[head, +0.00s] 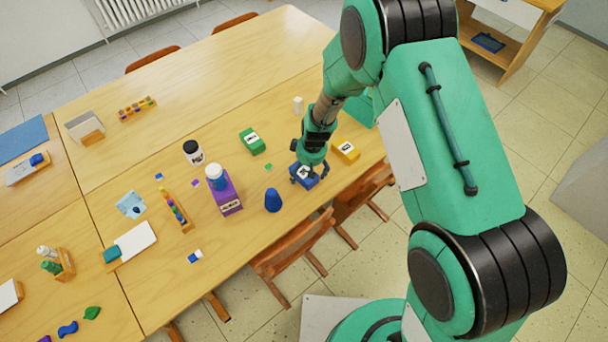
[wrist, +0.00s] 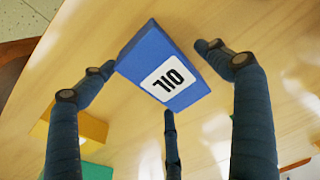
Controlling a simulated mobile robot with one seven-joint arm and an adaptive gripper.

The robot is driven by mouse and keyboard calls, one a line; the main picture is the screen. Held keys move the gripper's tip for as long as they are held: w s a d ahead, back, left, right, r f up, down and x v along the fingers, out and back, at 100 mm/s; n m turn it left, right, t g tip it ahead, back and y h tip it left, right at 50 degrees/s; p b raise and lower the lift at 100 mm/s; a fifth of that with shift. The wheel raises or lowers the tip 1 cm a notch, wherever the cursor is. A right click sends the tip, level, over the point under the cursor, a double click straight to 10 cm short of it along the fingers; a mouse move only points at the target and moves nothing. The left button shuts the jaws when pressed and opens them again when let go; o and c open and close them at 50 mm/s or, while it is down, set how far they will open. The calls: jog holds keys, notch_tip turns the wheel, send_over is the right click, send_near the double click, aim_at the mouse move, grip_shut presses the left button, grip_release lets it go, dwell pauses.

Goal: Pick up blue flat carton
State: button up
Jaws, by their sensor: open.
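The blue flat carton (wrist: 163,70) bears a white label reading "OIL" and lies on the wooden table, label up. In the head view the blue carton (head: 309,182) is near the table's front edge, partly hidden by my gripper (head: 306,172). My gripper is open right above it. In the wrist view the spread fingers of my gripper (wrist: 160,78) surround the carton, one to its left, one to its right and one below. A fingertip on the left appears close to the carton's edge; I cannot tell whether it touches.
A yellow carton (head: 346,150) stands close by on the right, and a green one (head: 252,141) to the left. A dark blue cone-like object (head: 273,200) and a purple carton (head: 225,195) stand further left. Wooden chairs (head: 293,250) are at the front edge.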

aim_at(306, 168)
jog(key=c, duration=1.4)
jog(key=shift+r, duration=0.15)
jog(key=shift+r, duration=0.55)
notch_tip(306, 168, up, 2)
jog(key=shift+w+r+p, duration=0.1)
jog(key=shift+p, duration=0.35)
jog(key=s+d, duration=0.2)
jog(key=s, duration=0.3)
jog(key=s+d+r, duration=0.1)
jog(key=s+d, duration=0.1)
jog(key=s, duration=0.3)
jog(key=s+d, duration=0.2)
jog(key=s, duration=0.3)
jog(key=shift+d+r+p, duration=0.1)
jog(key=shift+r+p, duration=0.1)
jog(key=shift+p, duration=0.1)
